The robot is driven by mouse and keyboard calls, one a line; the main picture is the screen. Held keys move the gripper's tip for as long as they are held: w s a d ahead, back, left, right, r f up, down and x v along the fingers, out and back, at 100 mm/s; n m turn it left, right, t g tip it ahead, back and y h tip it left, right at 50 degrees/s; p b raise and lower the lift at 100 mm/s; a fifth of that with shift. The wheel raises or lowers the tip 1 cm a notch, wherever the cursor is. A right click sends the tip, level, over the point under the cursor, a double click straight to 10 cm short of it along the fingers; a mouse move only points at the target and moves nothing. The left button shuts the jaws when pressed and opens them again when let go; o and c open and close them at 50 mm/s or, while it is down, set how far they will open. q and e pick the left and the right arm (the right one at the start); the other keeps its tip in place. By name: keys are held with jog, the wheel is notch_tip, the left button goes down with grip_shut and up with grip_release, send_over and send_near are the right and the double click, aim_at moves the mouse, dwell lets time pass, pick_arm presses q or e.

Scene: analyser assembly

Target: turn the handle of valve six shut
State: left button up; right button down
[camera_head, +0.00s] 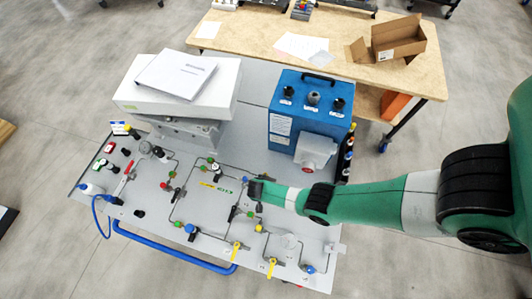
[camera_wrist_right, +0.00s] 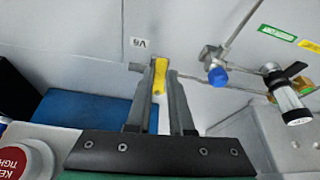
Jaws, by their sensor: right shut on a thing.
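The yellow handle of valve six (camera_wrist_right: 160,78) shows in the right wrist view, next to a small label that reads V6 upside down (camera_wrist_right: 138,43). My right gripper (camera_head: 256,187) reaches in from the right over the panel (camera_head: 205,225). Its two fingers stand on either side of the yellow handle and are shut on it. In the wrist view the handle lies roughly crosswise to the thin pipe (camera_wrist_right: 205,80) beside it. In the head view the gripper hides this handle. My left gripper is not in view.
A blue box (camera_head: 310,110) with a grey-and-red knob stands just behind my right gripper. A white box (camera_head: 180,85) stands at the back left. Other valves, including two yellow handles (camera_head: 235,252), sit near the front. A blue rail (camera_head: 175,250) runs along the front edge.

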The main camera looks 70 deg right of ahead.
jog(key=shift+w+a+m+g, duration=0.1)
jog(key=shift+w+m+g, duration=0.25)
jog(key=shift+m, duration=0.45)
jog(key=c, duration=0.8)
grip_release()
jog(key=p+v, duration=1.1)
jog(key=shift+r, duration=0.3)
